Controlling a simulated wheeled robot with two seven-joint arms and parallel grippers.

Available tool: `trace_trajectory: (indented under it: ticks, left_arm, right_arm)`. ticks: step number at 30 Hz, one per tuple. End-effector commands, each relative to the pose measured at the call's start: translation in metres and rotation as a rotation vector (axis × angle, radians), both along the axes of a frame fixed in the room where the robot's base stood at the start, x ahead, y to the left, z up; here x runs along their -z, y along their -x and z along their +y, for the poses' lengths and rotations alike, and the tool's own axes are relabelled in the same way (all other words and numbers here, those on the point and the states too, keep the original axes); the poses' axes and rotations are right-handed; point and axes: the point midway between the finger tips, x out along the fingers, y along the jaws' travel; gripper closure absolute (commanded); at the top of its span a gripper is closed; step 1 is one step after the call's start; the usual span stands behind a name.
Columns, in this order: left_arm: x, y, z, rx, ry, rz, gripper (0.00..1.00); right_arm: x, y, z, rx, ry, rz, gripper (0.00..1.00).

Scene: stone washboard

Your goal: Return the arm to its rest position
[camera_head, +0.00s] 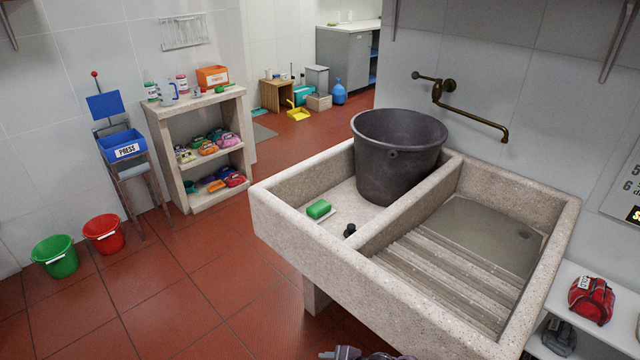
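A grey mechanical part of mine (345,353) shows at the bottom edge, in front of the stone sink. It seems to be the end of my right arm, mostly cut off by the frame, so its fingers cannot be judged. My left gripper is not in view. The stone washboard sink (330,258) has two basins. A dark bucket (398,165) stands upright in the left basin. A green soap bar (319,208) lies near that basin's front left, and a small black plug (349,230) is near the divider. The right basin has a ribbed washboard slope (440,275) and greyish water (485,235).
A brass wall tap (470,117) reaches over the sink. At right, a white shelf (618,285) holds a red bag (591,299). The tiled floor (180,310) is clear.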

Motion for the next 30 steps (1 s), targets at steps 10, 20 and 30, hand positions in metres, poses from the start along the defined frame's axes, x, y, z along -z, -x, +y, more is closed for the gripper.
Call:
trace_trajectory:
  ticks: [10, 20, 30]
  left_arm:
    - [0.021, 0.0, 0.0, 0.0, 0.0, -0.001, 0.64]
    - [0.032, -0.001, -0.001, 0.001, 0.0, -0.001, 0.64]
    - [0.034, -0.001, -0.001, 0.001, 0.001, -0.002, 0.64]
  right_arm:
    - [0.185, 0.165, -0.118, 0.675, 0.047, 0.411, 0.5]
    - [0.262, 0.353, -0.2, 1.099, 0.2, 0.657, 0.5]
    - [0.271, 0.405, -0.218, 1.201, 0.252, 0.709, 0.5]
